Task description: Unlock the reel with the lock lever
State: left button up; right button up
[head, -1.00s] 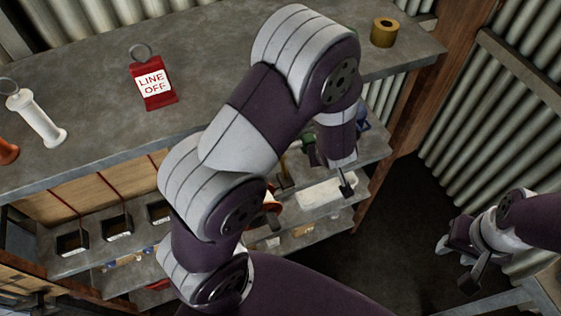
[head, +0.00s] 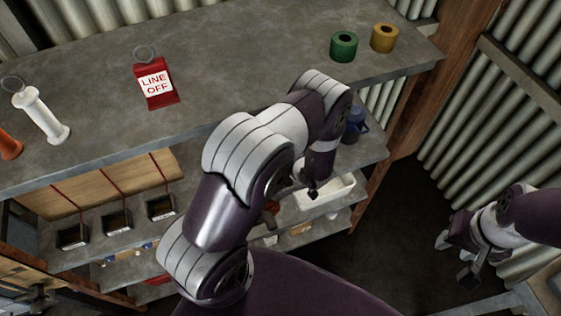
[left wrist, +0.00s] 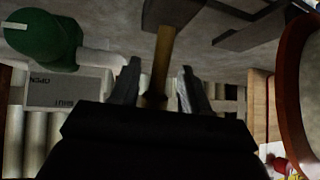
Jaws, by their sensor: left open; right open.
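In the left wrist view a brass-coloured bar (left wrist: 161,62), which looks like the lock lever, hangs with its lower end between the fingers of my left gripper (left wrist: 160,82). The fingers are open, one on each side of the bar; I cannot tell whether either touches it. An orange-brown curved rim (left wrist: 291,95), perhaps the reel's, runs down the right edge. In the head view my left gripper (head: 313,192) is small at the lower shelf, and my arm hides most of the reel area. My right gripper (head: 457,259) is open and empty at the right, away from the shelves.
A green rounded part (left wrist: 42,40) and an upside-down open/shut label (left wrist: 68,92) are left of the bar. On the bench top (head: 230,60) are a red "LINE OFF" tag (head: 155,85), a green roll (head: 343,46) and a yellow roll (head: 384,37). A white tray (head: 327,193) sits below.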

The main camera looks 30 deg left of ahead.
pick_arm(q)
jog(key=shift+w, duration=0.1)
jog(key=shift+d, duration=0.1)
grip_shut()
jog(key=shift+d+t+y+b, duration=0.25)
jog(key=shift+t+y+b, duration=0.25)
jog(key=shift+b, duration=0.4)
jog(key=t+y+b, duration=0.1)
jog(key=y+b, duration=0.1)
jog(key=s+d+t+y+b, duration=0.1)
jog(key=b, duration=0.2)
jog(key=s+d+n+t+y+b, duration=0.1)
jog(key=y+b, duration=0.1)
jog(key=b, duration=0.1)
jog(key=shift+d+f+y, duration=0.15)
jog(key=shift+y, duration=0.15)
jog(key=shift+s+d+t+y+b, duration=0.25)
jog(key=shift+t+y+b, duration=0.35)
jog(key=shift+b, duration=0.65)
jog(key=shift+s+d+r+y+b, duration=0.1)
jog(key=shift+s+r+y+b, duration=0.1)
jog(key=shift+y+b, duration=0.15)
